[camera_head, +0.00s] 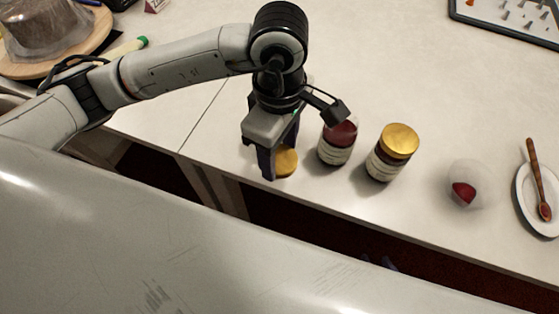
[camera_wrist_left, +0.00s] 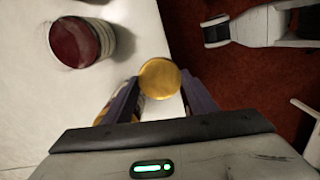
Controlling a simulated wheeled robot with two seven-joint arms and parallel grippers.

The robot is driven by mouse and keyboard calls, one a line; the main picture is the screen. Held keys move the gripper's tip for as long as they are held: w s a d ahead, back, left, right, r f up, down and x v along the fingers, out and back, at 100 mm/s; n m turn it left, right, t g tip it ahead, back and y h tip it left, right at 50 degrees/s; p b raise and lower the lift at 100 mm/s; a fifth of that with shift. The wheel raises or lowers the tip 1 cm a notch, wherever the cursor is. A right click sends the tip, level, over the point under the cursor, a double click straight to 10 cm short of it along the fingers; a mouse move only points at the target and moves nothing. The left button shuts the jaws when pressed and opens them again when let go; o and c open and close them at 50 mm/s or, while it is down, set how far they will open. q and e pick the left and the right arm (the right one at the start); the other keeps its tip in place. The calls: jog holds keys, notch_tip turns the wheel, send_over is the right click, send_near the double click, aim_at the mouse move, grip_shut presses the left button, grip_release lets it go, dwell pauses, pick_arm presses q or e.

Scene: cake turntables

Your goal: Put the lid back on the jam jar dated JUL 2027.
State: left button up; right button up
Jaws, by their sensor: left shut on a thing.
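My left gripper (camera_head: 278,168) points down near the table's front edge and is shut on a gold lid (camera_head: 287,162). In the left wrist view the lid (camera_wrist_left: 159,78) sits between the fingertips. A partly hidden patterned thing shows behind it there; I cannot tell what it is. Just right of the gripper stands an open jar of dark red jam (camera_head: 336,146), upright; it also shows in the wrist view (camera_wrist_left: 80,42). Further right stands a jar with a gold lid on (camera_head: 391,155). The label dates are too small to read. My right gripper (camera_wrist_left: 215,32) hangs beyond the table edge, its opening unclear.
A clear rounded vessel with red content (camera_head: 467,190) and a white plate with a wooden spoon (camera_head: 541,190) stand on the right. A wooden turntable with a covered cake (camera_head: 50,45) is at the far left. A tray (camera_head: 510,22) lies at the back right. The table's middle is clear.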

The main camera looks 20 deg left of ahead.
aim_at(279, 159)
pick_arm(q)
notch_tip(279, 159, up, 12)
jog(key=shift+p, duration=0.35)
jog(key=shift+f, duration=0.1)
jog(key=a+f+m, duration=0.5)
jog(key=a+m, duration=0.4)
jog(key=m, duration=0.7)
jog(key=shift+w+a+f, duration=0.15)
jog(key=shift+a+f, duration=0.2)
